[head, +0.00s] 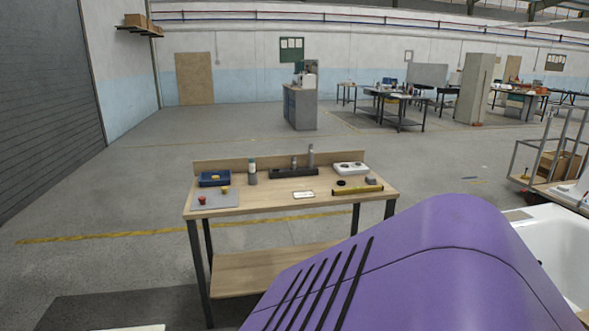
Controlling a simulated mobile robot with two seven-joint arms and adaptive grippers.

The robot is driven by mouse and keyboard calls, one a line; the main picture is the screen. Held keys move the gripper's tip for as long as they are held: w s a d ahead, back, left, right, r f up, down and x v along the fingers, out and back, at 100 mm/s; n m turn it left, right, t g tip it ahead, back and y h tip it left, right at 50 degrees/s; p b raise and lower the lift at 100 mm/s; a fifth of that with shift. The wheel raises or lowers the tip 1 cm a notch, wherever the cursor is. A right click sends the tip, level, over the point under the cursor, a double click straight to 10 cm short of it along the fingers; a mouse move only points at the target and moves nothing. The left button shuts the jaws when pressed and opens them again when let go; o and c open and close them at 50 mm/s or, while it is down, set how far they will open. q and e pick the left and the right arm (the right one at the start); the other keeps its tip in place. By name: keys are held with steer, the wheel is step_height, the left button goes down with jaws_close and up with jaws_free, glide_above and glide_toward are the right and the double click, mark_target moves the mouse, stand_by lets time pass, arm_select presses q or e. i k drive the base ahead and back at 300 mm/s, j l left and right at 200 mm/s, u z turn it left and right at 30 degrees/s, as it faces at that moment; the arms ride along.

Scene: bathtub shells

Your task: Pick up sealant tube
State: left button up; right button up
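The wooden workbench (262,199) stands a little way ahead in the head view. An upright bottle-like tube (252,174), grey below with a pale top, stands near its back edge. A black holder (280,173) to its right has two upright grey pieces, a shorter one (294,162) and a taller one (311,156). These are small in the picture, and I cannot tell which of them is the sealant tube. Neither of my grippers is in view.
The bench also bears a blue tray (214,179), grey mat (216,200), white card (303,195), yellow bar (357,189) and white block with round tops (350,168). A white tub (565,245) and cart (550,165) stand right.

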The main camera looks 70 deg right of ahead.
mark_target(252, 166)
steer(key=z, duration=2.1)
steer(key=u, duration=3)
steer(key=z, duration=3)
